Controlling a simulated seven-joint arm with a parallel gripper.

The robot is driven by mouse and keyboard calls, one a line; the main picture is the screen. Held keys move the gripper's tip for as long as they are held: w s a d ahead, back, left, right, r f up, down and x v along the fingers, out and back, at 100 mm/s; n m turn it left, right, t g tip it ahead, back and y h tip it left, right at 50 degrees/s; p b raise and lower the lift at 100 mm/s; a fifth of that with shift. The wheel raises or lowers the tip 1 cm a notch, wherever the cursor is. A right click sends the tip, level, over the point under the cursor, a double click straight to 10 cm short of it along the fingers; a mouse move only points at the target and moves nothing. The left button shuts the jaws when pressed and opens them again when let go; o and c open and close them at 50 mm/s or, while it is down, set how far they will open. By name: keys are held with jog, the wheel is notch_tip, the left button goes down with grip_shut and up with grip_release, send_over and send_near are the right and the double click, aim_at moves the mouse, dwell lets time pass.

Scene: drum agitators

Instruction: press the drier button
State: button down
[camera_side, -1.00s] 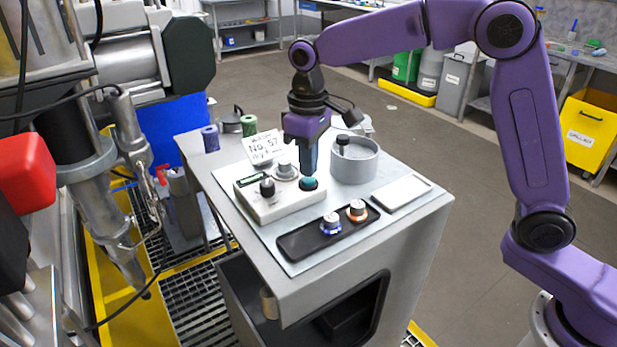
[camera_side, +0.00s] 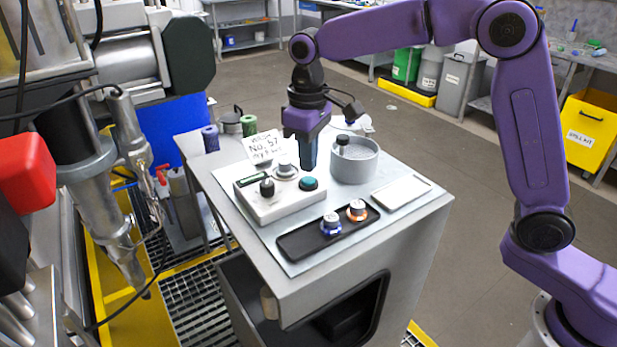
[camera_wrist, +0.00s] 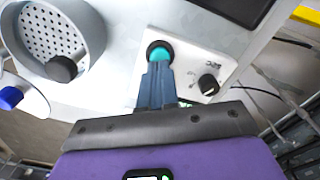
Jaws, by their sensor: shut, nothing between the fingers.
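A white control box (camera_side: 277,203) sits on the grey bench top. On it are a teal button (camera_side: 308,183) in a dark ring, a black knob (camera_side: 267,187), a grey knob (camera_side: 286,168) and a small dark display. My gripper (camera_side: 308,168) is shut and empty, pointing down just above and behind the teal button, apart from it in the side view. In the wrist view the teal button (camera_wrist: 160,52) shows just beyond my fingertips (camera_wrist: 158,72), and the black knob (camera_wrist: 208,85) is to their right. No label on the button is readable.
A round grey cup (camera_side: 354,166) with a black-topped item stands right of the box. A black tray (camera_side: 300,243) holds a blue-ringed and an orange-ringed piece. A white pad (camera_side: 402,192) lies at the right. A handwritten card (camera_side: 262,146) stands behind the box.

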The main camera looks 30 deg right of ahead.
aim_at(309, 179)
jog(key=shift+r, duration=2.2)
jog(key=s+d+f+n, duration=0.2)
jog(key=s+d, duration=0.3)
jog(key=s, duration=0.5)
jog(key=s+d+f+n, duration=0.2)
jog(key=s+d+f, duration=0.2)
jog(key=s, duration=0.7)
jog(key=s+d+f+n, duration=0.2)
jog(key=s+d, duration=0.4)
jog(key=s, duration=0.4)
jog(key=shift+s+f+n, duration=0.3)
jog(key=shift+f, duration=0.4)
dwell(2.0)
